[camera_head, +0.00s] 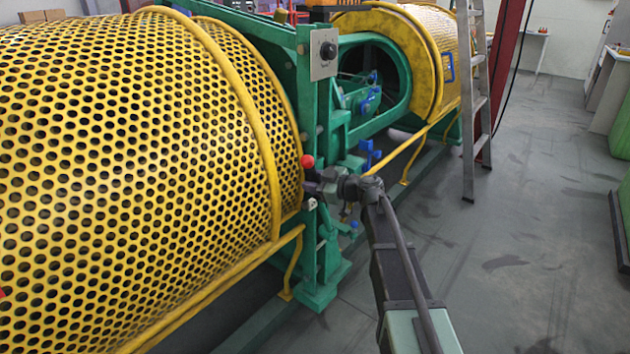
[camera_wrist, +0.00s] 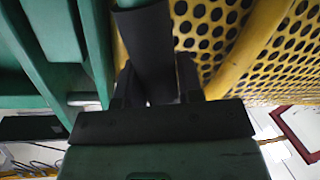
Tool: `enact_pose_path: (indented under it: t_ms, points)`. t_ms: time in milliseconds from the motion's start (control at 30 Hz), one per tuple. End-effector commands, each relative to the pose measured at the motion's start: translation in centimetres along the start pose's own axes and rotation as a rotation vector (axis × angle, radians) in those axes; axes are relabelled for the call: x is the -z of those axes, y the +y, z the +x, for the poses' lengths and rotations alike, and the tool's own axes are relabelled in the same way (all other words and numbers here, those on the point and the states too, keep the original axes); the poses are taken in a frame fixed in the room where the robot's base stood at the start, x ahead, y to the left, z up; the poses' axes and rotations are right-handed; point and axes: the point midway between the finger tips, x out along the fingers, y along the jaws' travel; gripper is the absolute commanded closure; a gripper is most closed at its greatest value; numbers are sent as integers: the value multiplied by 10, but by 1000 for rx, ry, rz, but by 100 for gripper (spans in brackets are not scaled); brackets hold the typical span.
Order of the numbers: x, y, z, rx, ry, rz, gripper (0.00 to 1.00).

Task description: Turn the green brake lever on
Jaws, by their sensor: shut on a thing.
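My gripper (camera_head: 318,187) is at the green upright frame, just below a red ball knob (camera_head: 307,161). In the wrist view, my gripper's two dark fingers (camera_wrist: 156,72) stand on either side of a dark, round lever grip (camera_wrist: 147,42) and are shut on it. A bit of green shows at the grip's top end, at the picture's upper edge. In the head view the lever is mostly hidden by my gripper, and I cannot tell its full shape or angle.
A yellow perforated drum guard (camera_head: 130,130) fills the left, close to my gripper. A stepladder (camera_head: 476,110) stands at the back. The grey floor (camera_head: 530,220) at right is clear.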

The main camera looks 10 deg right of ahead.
Motion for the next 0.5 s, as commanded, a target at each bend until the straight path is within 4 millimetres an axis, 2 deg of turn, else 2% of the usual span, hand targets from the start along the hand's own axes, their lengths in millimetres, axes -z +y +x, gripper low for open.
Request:
enact_pose_path:
  t_ms: [33, 200, 233, 400, 500]
  points:
    - [-1, -6, -1, 11, -5, -9, 100]
    - [-1, -7, -1, 14, -5, -9, 100]
    - [-1, -7, -2, 14, -5, -9, 64]
    - [-1, -6, -1, 11, -3, -7, 41]
    - [-1, -5, -1, 9, -3, -6, 41]
